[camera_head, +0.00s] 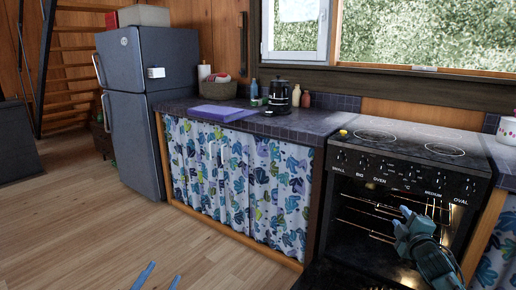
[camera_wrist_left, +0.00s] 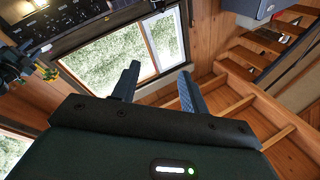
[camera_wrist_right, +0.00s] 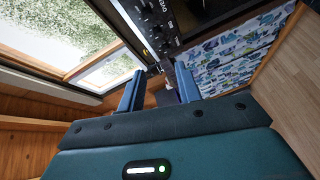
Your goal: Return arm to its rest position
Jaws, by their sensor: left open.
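My left gripper (camera_head: 160,275) shows only its two blue fingertips at the bottom edge of the head view, over the wooden floor. In the left wrist view its fingers (camera_wrist_left: 157,85) stand apart with nothing between them. My right gripper (camera_head: 402,220) is in front of the open oven (camera_head: 365,215) at the right of the head view. In the right wrist view its fingers (camera_wrist_right: 158,82) are spread apart, and I see nothing held between them. Most of my left arm is out of the head view.
The stove top (camera_head: 410,138) stands above the oven opening. A counter (camera_head: 295,122) with a purple board (camera_head: 222,113) and a black kettle (camera_head: 279,97) runs left of it, above a patterned curtain (camera_head: 235,185). A grey fridge (camera_head: 140,115) stands further left. The wooden floor (camera_head: 90,215) is clear.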

